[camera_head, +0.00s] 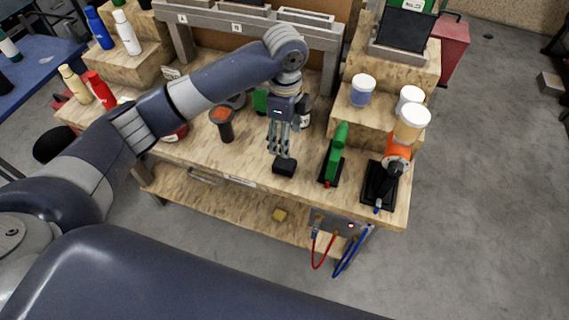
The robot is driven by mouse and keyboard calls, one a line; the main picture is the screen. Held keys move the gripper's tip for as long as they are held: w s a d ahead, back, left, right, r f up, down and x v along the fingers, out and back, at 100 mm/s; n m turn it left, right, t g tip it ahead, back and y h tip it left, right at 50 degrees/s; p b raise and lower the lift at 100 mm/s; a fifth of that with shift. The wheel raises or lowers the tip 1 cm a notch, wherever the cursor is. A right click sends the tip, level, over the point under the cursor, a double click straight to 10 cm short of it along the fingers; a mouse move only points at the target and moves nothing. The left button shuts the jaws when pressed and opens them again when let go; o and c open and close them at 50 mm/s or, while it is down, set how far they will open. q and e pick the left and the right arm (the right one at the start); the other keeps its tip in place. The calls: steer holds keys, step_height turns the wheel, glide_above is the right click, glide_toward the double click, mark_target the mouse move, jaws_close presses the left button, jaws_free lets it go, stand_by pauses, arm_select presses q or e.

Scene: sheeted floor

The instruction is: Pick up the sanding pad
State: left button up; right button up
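A small black block (284,167), which looks like the sanding pad, lies near the front edge of the wooden workbench (240,163). My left gripper (280,151) points down over the bench, with its fingertips right at or just above the back of the black block. The fingers look close together, but I cannot tell whether they are open or shut, or whether they touch the block. My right gripper is not in view.
A tool with an orange top (222,120) stands left of the gripper. A green tool (337,152) and an orange-black tool (392,172) stand to the right. Lidded jars (362,90) sit on a wooden riser.

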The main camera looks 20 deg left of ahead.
arm_select(q)
glide_above(284, 162)
step_height(284, 162, down, 5)
steer(key=shift+w+f+p, duration=0.1)
steer(key=shift+w+p, duration=0.05)
steer(key=shift+p, duration=0.3)
steer(key=f, duration=0.1)
steer(key=f+p, duration=0.1)
steer(key=f, duration=0.2)
steer(key=shift+s+f+p, duration=0.1)
steer(key=shift+s+p, duration=0.15)
steer(key=shift+p, duration=0.15)
steer(key=shift+f, duration=0.6)
steer(key=c, duration=1.1)
